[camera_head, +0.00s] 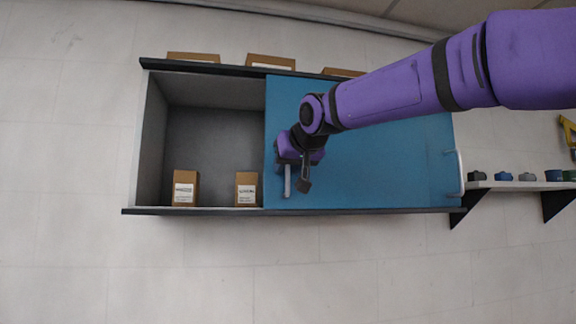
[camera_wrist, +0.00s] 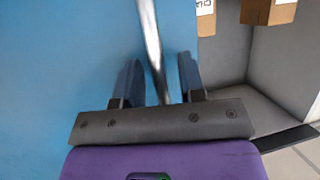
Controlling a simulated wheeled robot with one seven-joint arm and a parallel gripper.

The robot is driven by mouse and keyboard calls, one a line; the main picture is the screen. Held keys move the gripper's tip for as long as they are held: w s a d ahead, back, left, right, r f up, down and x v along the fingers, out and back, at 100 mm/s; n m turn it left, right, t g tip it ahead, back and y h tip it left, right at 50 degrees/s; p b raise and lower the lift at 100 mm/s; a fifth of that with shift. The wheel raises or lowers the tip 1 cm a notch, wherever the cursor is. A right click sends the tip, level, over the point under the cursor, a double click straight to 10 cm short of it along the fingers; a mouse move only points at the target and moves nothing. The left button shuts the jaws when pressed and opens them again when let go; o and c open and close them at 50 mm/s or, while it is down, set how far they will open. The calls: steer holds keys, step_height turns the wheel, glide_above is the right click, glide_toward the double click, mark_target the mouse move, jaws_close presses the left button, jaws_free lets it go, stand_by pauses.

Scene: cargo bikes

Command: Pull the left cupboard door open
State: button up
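The cupboard (camera_head: 150,140) is on the wall, and its left half stands open. A blue sliding door (camera_head: 385,150) covers the right half. A pale upright bar handle (camera_head: 287,182) is near the blue panel's left edge; it also shows in the wrist view (camera_wrist: 150,40). My gripper (camera_head: 297,180) is at this handle, in front of the blue panel. In the wrist view its two dark fingers (camera_wrist: 160,80) stand apart, one on each side of the handle, with gaps visible. Whether the left door lies over the right one is hard to tell.
Two brown boxes, one left (camera_head: 185,188) and one right (camera_head: 246,188), stand inside the open half. More boxes (camera_head: 270,62) are on top. A second handle (camera_head: 460,172) is at the right edge. A shelf (camera_head: 520,186) with small items is at the right.

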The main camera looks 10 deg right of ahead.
steer(key=v, duration=1)
steer(key=shift+s, duration=0.4)
steer(key=shift+d, duration=0.15)
steer(key=s+d+f+g, duration=0.2)
steer(key=s+d+f, duration=0.2)
steer(key=s+f, duration=0.4)
steer(key=s+d+f+m+g+h, duration=0.1)
steer(key=s+d+f+g, duration=0.2)
steer(key=s+f, duration=0.5)
steer(key=s+d+f+g+h, duration=0.1)
steer(key=s+d+f+g, duration=0.2)
steer(key=s+f, duration=0.5)
step_height(320, 180, down, 12)
steer(key=shift+d+f+m, duration=0.15)
steer(key=shift+d+m, duration=0.25)
steer(key=shift+d, duration=0.4)
